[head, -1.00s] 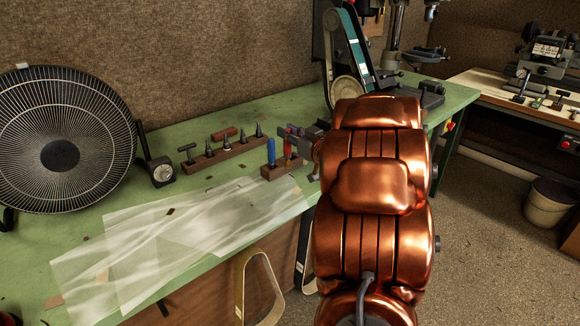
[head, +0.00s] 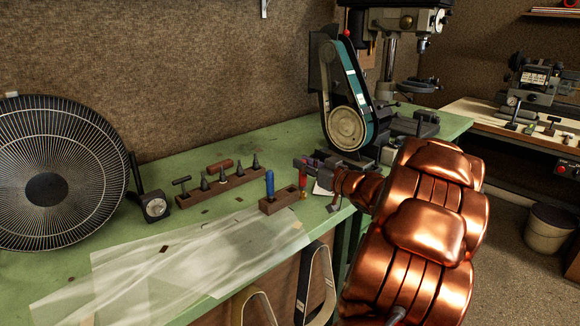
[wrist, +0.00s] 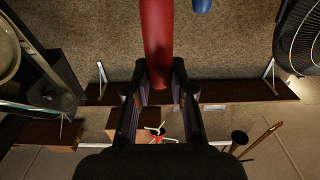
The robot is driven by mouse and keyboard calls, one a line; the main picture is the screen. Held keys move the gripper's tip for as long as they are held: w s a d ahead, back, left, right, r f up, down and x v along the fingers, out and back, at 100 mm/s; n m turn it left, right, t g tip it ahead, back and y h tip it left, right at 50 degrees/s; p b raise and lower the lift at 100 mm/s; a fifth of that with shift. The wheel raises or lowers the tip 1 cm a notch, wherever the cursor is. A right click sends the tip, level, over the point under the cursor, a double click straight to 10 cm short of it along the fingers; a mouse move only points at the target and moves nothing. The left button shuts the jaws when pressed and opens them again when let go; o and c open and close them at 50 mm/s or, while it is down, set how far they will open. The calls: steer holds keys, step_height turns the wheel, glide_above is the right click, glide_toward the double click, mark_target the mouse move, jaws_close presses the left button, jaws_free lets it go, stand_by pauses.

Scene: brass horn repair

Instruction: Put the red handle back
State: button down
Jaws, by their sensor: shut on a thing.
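My gripper (head: 309,168) is at the front edge of the green bench, just right of a small dark wooden block (head: 279,206). In the wrist view my gripper (wrist: 159,90) is shut on the red handle (wrist: 157,40), which sticks out past the fingers. In the head view only a bit of the red handle (head: 302,181) shows, with a brass-coloured end below it, close to the block's right end. I cannot tell whether it touches the block. A blue handle (head: 270,184) stands upright in the block; its end also shows in the wrist view (wrist: 202,5).
Behind the block is a longer wooden rack (head: 220,188) with several dark tools and a brown-red handle. A belt sander (head: 346,95) stands behind my gripper. A fan (head: 50,175) and a dial gauge (head: 154,207) are at left. Translucent sheets (head: 180,260) cover the front bench.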

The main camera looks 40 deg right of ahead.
steer(key=w+d+f+p, duration=0.1)
steer(key=w+d+f, duration=0.2)
steer(key=w+f, duration=0.2)
steer(key=shift+w, duration=1.8)
steer(key=c, duration=1.4)
jaws_free()
steer(key=shift+d, duration=0.1)
steer(key=shift+o, duration=0.9)
steer(key=shift+w+f, duration=0.1)
steer(key=shift+w, duration=0.05)
steer(key=shift+o, duration=1.1)
steer(key=shift+d+r, duration=0.1)
steer(key=shift+r, duration=0.15)
steer(key=shift+r, duration=0.1)
steer(key=s+b, duration=0.1)
steer(key=s, duration=1.1)
steer(key=shift+a, duration=0.2)
